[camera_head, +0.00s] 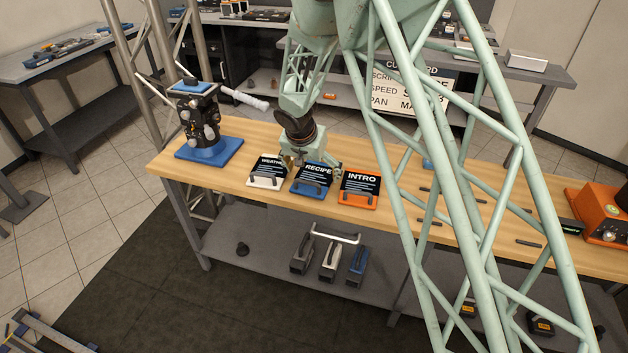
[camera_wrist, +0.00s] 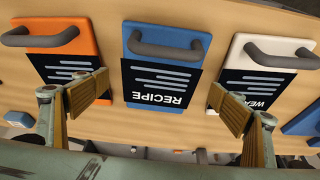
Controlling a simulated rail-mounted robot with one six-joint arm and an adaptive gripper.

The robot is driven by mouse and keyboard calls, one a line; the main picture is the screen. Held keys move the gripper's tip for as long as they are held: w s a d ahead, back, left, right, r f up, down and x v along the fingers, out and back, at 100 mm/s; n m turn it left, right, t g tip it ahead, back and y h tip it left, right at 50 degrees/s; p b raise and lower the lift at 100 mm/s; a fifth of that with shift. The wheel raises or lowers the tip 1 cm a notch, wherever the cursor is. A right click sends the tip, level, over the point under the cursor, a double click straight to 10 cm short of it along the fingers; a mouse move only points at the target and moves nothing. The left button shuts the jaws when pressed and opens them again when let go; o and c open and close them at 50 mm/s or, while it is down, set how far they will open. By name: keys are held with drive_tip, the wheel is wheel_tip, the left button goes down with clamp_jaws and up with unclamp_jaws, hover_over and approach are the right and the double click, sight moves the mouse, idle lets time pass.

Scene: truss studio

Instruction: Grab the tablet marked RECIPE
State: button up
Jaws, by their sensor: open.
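The tablet marked RECIPE (camera_head: 312,179) is a blue slab with a black text panel and a dark handle. It lies on the wooden table between two other tablets. In the wrist view the RECIPE tablet (camera_wrist: 166,62) is in the middle, upside down, with its dark handle toward the top. My gripper (camera_head: 306,162) is at the tablet's far edge in the head view. In the wrist view my gripper (camera_wrist: 160,105) is open, one finger on each side of the RECIPE panel, with nothing held. Whether the fingers touch the table cannot be told.
A white WEATHER tablet (camera_head: 266,172) lies to the left and an orange INTRO tablet (camera_head: 359,188) to the right, both close by. A blue-based device (camera_head: 209,148) stands at the table's left end. An orange box (camera_head: 597,213) sits at the right end.

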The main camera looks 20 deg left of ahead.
sight(314, 179)
drive_tip(key=shift+x, duration=1.05)
drive_tip(key=shift+c, duration=0.7)
drive_tip(key=c, duration=1.2)
drive_tip(key=shift+r, duration=0.15)
drive_tip(key=shift+c, duration=0.2)
wheel_tip(314, 179, up, 18)
drive_tip(key=p, duration=0.2)
